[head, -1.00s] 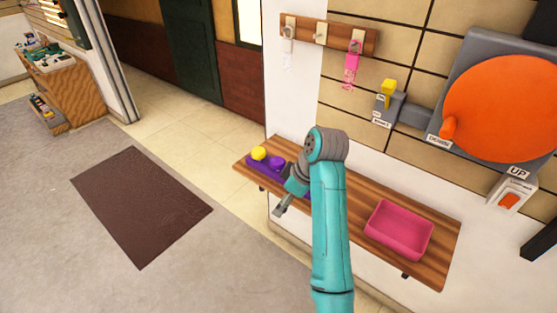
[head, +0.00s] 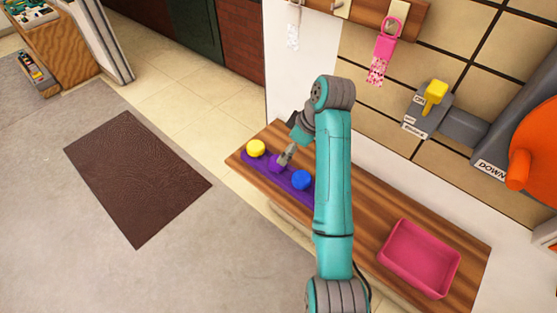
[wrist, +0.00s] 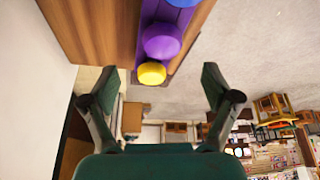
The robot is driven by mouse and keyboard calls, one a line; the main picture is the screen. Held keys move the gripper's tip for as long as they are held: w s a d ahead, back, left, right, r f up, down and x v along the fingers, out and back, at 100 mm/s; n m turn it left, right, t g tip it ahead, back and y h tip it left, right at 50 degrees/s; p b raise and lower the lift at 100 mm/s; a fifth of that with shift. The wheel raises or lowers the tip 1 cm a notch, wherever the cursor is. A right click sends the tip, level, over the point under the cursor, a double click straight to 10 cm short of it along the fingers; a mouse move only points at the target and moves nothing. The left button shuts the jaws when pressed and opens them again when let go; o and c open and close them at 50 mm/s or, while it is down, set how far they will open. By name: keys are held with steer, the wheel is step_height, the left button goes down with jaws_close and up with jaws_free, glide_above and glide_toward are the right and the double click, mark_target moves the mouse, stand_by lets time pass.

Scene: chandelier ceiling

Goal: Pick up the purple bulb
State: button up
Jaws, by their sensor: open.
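The purple bulb (head: 275,163) sits between a yellow bulb (head: 256,148) and a blue bulb (head: 301,180) on a purple holder (head: 296,195) at the left end of the wooden shelf. My gripper (head: 284,159) is right beside the purple bulb in the head view and partly covers it; I cannot tell whether they touch. In the wrist view my gripper (wrist: 158,72) has its fingers wide apart and empty. There the purple bulb (wrist: 161,41) appears above the gap between the fingers, with the yellow bulb (wrist: 152,73) below it.
A pink tray (head: 420,258) stands empty at the right end of the shelf (head: 372,218). A wall rack (head: 355,10) with hanging tags and a grey box with a yellow switch (head: 434,93) are above. A brown mat (head: 138,178) lies on the open floor at left.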

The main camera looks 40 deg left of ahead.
mark_target(276, 160)
steer(key=x, duration=0.4)
steer(key=shift+s+a+x, duration=0.1)
steer(key=shift+a+x, duration=0.05)
steer(key=shift+x, duration=1.15)
steer(key=shift+s+a+x, duration=0.1)
steer(key=shift+s+x, duration=0.05)
steer(key=shift+x, duration=1.15)
steer(key=shift+r, duration=0.1)
steer(key=c, duration=1.2)
